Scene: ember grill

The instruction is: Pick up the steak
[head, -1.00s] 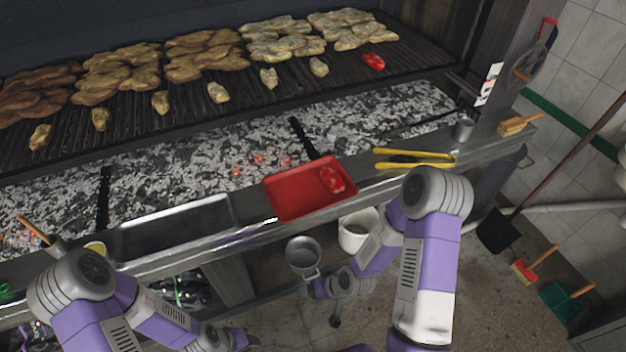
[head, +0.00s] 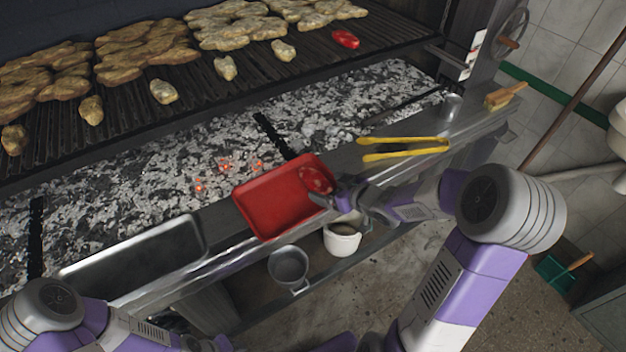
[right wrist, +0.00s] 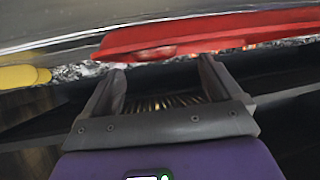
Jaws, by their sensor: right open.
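A red raw steak (head: 315,180) lies at the right end of the red tray (head: 268,206) on the grill's front ledge. My right gripper (head: 332,197) is at the tray's right edge, close to the steak and partly over it in the head view. In the right wrist view my right gripper (right wrist: 161,72) has its fingers apart with nothing between them, and the red tray (right wrist: 215,33) is just beyond the tips. My left arm is at the lower left of the head view; its fingers cannot be made out.
Yellow tongs (head: 405,148) lie right of the tray. A metal pan (head: 135,262) is left of it. A white pot (head: 342,238) and a grey mug (head: 289,266) stand below the ledge. Meat pieces and another red piece (head: 345,39) are on the grate.

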